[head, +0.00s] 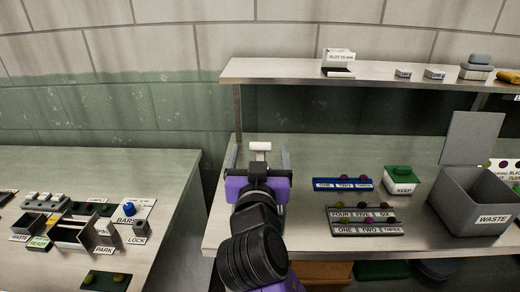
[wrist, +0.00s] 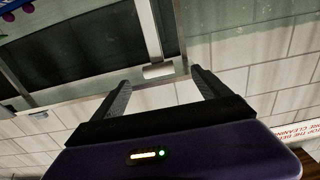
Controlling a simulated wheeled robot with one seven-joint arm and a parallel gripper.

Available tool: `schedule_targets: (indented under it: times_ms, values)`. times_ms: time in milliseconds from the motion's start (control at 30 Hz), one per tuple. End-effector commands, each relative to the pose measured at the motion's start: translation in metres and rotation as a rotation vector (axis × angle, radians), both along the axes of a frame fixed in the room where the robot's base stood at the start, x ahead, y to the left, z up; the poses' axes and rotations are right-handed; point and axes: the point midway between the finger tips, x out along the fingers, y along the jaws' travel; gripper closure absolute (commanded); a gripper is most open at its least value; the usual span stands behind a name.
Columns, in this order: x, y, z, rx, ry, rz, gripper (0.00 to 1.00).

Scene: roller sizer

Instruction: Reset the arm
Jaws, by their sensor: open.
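My arm reaches forward over the left end of the right bench. My gripper (head: 262,153) is purple with dark fingers spread wide. In the wrist view my gripper (wrist: 160,78) is open, with nothing seen clamped between its fingers. A small pale block (head: 260,146) shows between the fingers in the head view. A pale block (wrist: 157,71) also shows beyond the fingertips in the wrist view; I cannot tell how far off it is. My arm hides part of the bench's front edge.
The right bench (head: 330,231) holds a blue labelled rack (head: 343,184), a dark rack (head: 345,229), a green-lidded KEEP box (head: 402,187) and a grey WASTE bin (head: 458,205). A shelf (head: 290,72) runs above. The left bench (head: 130,165) carries trays and labelled parts. A gap separates the benches.

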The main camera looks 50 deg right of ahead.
Motion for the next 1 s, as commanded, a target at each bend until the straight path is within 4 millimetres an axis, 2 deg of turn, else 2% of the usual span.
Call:
schedule_targets:
  times_ms: [700,867,933,1000]
  values:
    - [0.000,0.003,0.003,-0.025,0.009,0.009,0.14]
    - [0.017,0.019,0.020,-0.099,-0.005,0.105,0.14]
    - [0.025,0.031,0.028,-0.140,-0.018,0.169,0.14]
    - [0.031,0.046,0.026,-0.179,-0.018,0.245,0.14]
